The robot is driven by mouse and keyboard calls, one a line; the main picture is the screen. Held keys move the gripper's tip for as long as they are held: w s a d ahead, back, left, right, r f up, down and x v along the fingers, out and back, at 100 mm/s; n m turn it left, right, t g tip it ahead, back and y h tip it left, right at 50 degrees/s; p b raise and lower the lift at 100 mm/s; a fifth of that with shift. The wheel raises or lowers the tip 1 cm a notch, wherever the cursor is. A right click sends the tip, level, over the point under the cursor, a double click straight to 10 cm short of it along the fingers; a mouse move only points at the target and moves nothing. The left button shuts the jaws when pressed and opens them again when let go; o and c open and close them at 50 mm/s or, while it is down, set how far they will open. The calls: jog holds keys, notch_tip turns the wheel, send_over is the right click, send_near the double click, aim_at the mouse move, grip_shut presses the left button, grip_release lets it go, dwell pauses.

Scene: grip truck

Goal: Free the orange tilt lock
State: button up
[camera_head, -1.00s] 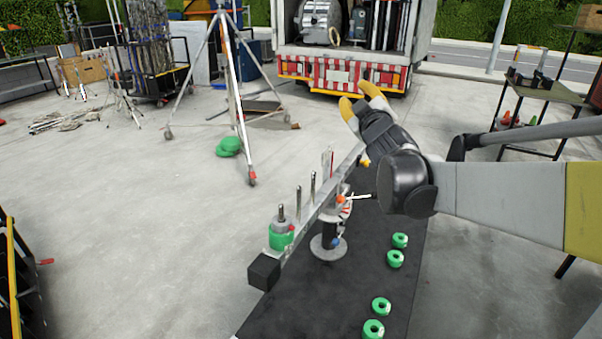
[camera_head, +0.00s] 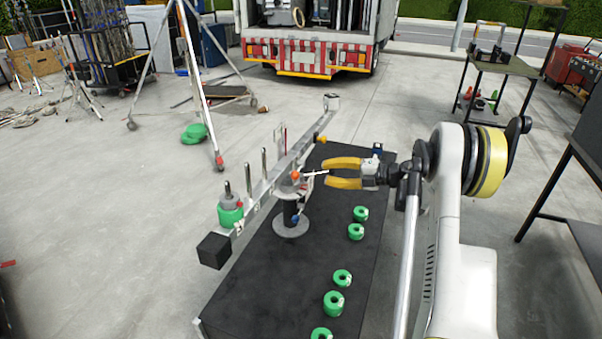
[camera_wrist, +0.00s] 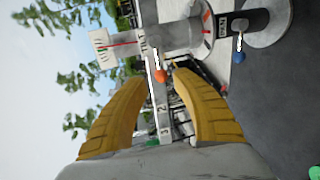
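The orange tilt lock (camera_head: 296,176) is a small orange knob with a pale lever on the pivot of the metal balance beam (camera_head: 268,186). It also shows in the wrist view as an orange ball on a white rod (camera_wrist: 160,76), just beyond the fingertips. My gripper (camera_head: 326,172) has yellow fingers spread apart. Its tips are close to the lever's right end; I cannot tell whether they touch it. In the wrist view the gap between the fingers (camera_wrist: 163,80) lies around the line to the orange ball. A blue knob (camera_wrist: 239,57) sits lower on the pivot post.
The beam carries a green weight (camera_head: 231,212) and a black block (camera_head: 214,251) at its near end. Several green rings (camera_head: 342,277) lie on the black tabletop (camera_head: 265,275). A tripod (camera_head: 199,95) and a truck (camera_head: 310,50) stand behind.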

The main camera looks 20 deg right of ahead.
aim_at(298, 170)
jog(key=b+x, duration=0.3)
jog(key=x, duration=0.7)
jog(key=shift+w+a, duration=0.2)
jog(key=shift+a, duration=0.05)
grip_shut()
